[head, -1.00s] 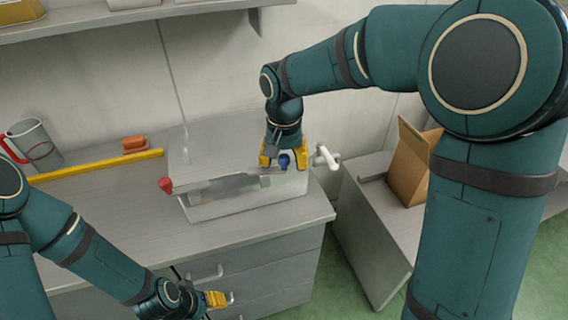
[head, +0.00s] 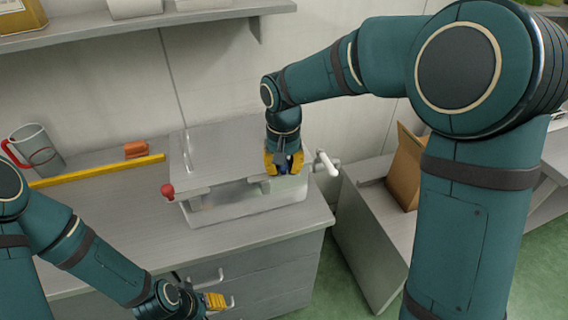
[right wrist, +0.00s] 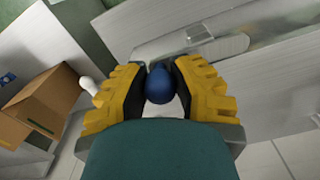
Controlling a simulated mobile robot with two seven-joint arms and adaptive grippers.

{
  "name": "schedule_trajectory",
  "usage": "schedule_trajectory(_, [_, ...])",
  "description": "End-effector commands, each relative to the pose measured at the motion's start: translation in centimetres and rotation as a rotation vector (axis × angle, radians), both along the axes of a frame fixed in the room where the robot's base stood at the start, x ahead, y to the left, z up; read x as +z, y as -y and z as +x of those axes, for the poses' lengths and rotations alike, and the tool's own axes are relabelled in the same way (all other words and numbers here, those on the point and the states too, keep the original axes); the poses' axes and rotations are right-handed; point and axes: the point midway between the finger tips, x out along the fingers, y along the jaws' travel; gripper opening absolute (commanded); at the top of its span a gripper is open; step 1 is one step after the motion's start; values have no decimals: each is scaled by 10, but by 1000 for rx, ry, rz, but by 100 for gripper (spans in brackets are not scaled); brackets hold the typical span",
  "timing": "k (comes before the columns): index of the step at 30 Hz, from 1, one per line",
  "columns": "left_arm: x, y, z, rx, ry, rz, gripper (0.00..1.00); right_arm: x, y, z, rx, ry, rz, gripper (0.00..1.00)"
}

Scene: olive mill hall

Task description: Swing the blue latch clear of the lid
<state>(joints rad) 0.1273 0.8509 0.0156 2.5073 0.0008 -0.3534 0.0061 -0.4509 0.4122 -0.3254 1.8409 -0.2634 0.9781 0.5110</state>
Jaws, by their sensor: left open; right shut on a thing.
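The blue latch's knob (right wrist: 159,84) sits between the yellow fingers of my right gripper (right wrist: 160,88) in the right wrist view, and the fingers are shut on it. In the head view my right gripper (head: 284,163) is at the front right of the metal box, and the blue knob (head: 290,165) is mostly hidden by the fingers. The flat grey lid (head: 215,150) lies over the pale box (head: 240,208). A red knob (head: 168,191) is at the lid's left. My left gripper (head: 215,301) is open and empty in front of the drawers.
A white handle (head: 327,163) sticks out right of the box. On the worktop are a yellow bar (head: 95,171), an orange block (head: 136,149) and a mug (head: 36,148). A cardboard box (head: 405,168) stands on the lower bench at right.

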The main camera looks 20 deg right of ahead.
Motion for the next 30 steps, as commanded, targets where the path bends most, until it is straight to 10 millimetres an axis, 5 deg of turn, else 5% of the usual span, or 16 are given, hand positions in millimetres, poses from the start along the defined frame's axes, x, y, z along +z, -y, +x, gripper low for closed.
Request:
schedule_trajectory(12, [4,0,2,2,3,1,47,0,0,3,62,2,1,0])
schedule_trajectory(13, [4,0,2,2,3,1,47,0,0,3,62,2,1,36])
schedule_trajectory(15, [4,0,2,2,3,1,47,0,0,3,61,2,1,58])
schedule_trajectory(25, [4,0,2,2,3,0,47,1,0,3,61,2,1,58])
schedule_trajectory(30, [4,0,2,2,3,0,47,17,0,4,61,4,1,58])
